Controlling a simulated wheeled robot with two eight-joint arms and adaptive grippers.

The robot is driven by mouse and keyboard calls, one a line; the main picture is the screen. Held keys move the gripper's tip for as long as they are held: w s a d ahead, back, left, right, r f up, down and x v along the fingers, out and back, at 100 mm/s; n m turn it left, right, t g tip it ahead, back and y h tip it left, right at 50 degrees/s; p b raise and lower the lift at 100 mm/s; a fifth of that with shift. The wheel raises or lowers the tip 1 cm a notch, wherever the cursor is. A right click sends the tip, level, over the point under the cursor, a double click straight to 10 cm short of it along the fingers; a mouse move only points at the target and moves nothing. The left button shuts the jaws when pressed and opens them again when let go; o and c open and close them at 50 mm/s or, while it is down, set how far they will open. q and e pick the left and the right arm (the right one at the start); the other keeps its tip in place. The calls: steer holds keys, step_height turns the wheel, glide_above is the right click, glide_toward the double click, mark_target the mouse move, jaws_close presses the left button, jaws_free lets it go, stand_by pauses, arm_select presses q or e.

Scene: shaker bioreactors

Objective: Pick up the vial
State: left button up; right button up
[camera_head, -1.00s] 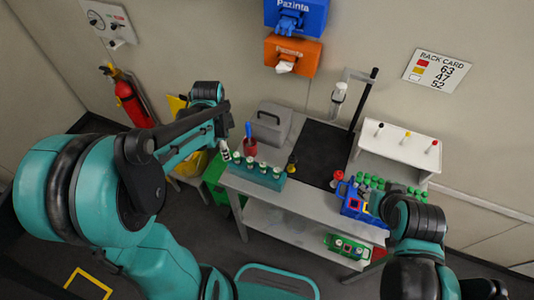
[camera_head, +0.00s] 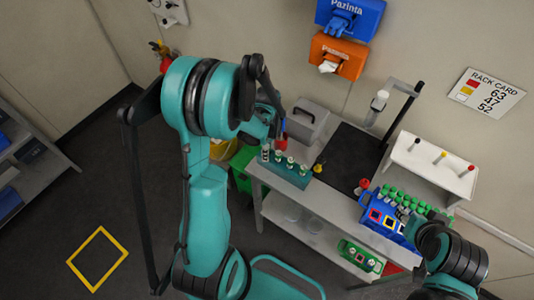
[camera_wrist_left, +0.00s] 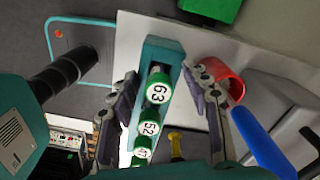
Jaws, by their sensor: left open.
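Vials with green caps stand in a teal rack (camera_head: 293,180) at the table's left front edge. In the left wrist view, the caps read 63 on one vial (camera_wrist_left: 158,88), 52 on another (camera_wrist_left: 150,122) and 47 on a third (camera_wrist_left: 142,154). My left gripper (camera_wrist_left: 160,80) is open, with its fingers on either side of the rack and the 63 vial between them. No contact with the vial is visible. In the head view my left arm covers most of that gripper. My right gripper is hidden behind its arm at the lower right.
A red cup (camera_wrist_left: 222,75) with a blue handle (camera_wrist_left: 262,140) stands close beside the right finger. A grey box (camera_head: 305,122) and a black mat (camera_head: 345,155) lie behind the rack. A blue rack (camera_head: 375,218) and several green-capped vials (camera_head: 405,198) stand at the right.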

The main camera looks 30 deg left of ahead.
arm_select(q)
steer(key=c, duration=1)
steer(key=shift+r, duration=0.15)
